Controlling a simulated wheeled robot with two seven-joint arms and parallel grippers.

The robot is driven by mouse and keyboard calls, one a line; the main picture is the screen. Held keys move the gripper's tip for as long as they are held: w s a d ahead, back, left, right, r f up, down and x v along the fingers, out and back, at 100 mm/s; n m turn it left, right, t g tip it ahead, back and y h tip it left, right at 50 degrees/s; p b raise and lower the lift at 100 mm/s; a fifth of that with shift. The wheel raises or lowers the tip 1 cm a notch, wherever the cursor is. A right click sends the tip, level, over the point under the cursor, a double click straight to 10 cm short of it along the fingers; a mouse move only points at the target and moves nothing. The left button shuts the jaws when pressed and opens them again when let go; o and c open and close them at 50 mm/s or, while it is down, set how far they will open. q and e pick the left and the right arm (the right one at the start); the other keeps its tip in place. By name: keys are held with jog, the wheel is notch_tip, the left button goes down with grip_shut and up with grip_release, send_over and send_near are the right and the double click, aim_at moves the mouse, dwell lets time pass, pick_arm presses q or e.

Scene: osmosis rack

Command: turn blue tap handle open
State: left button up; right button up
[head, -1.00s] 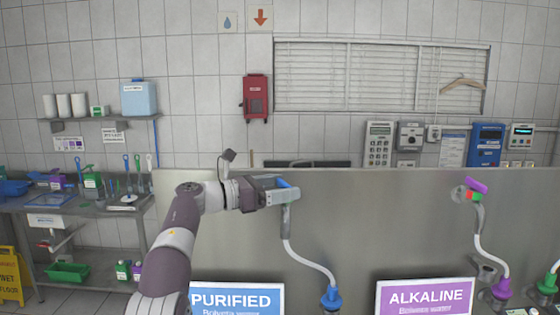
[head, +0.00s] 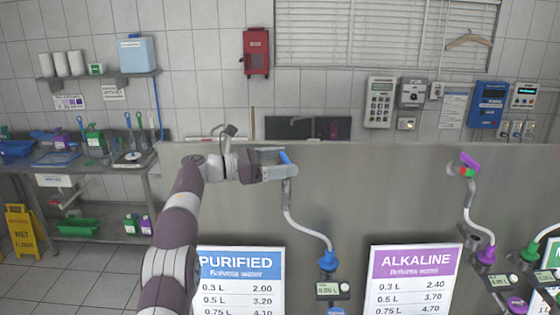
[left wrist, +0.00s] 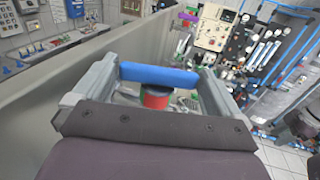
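The blue tap handle (head: 285,157) tops the tap on the grey panel above the PURIFIED sign. In the left wrist view it is a blue bar (left wrist: 158,76) lying across the space between my left gripper's fingers. My left gripper (head: 280,168) is at the tap, its fingers (left wrist: 158,88) spread wide on either side of the bar. The bar's ends are close to the fingers; I cannot tell whether they touch. A red and green collar (left wrist: 156,97) shows under the bar. The right gripper is not in view.
A purple tap handle (head: 470,161) stands farther right on the panel (head: 380,190). A pale hose (head: 305,228) runs from the blue tap to a blue fitting (head: 327,260). The PURIFIED sign (head: 240,285) and ALKALINE sign (head: 415,280) stand below. The panel between the taps is clear.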

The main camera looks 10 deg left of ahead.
pick_arm(q)
jog(key=shift+a+f, duration=0.1)
jog(key=shift+a, duration=0.1)
jog(key=b+v, duration=0.3)
jog(key=v, duration=0.9)
